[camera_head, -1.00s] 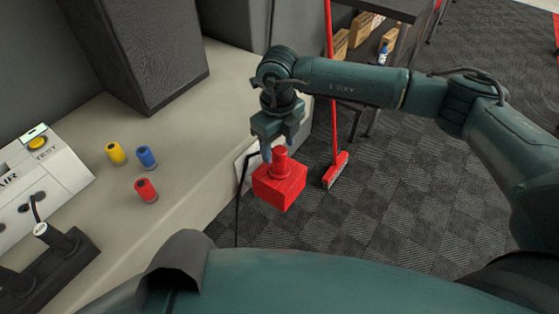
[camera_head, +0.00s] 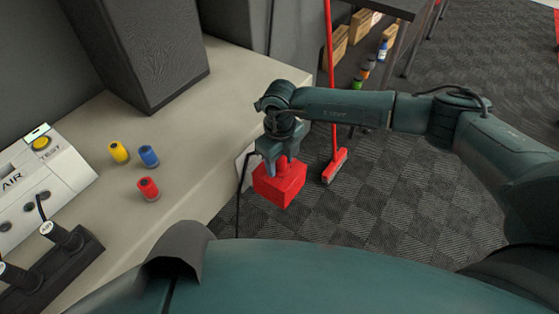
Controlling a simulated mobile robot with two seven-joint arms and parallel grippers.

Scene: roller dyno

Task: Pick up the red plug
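A small red cylindrical plug (camera_head: 148,189) stands upright on the light bench (camera_head: 205,140), in front of a yellow one and a blue one. My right gripper (camera_head: 284,160) is well to the right of it, pointing down over a red block with a knob on top (camera_head: 279,186). Its fingers are beside the knob; I cannot tell whether they grip it. What supports the block is hidden. My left gripper is not in view.
The yellow plug (camera_head: 118,153) and blue plug (camera_head: 149,156) stand close together. A white AIR/TEST panel (camera_head: 50,180) and a black holder (camera_head: 50,268) are at left. A dark speaker-like box (camera_head: 145,50) stands behind. A red broom (camera_head: 334,165) stands on the floor.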

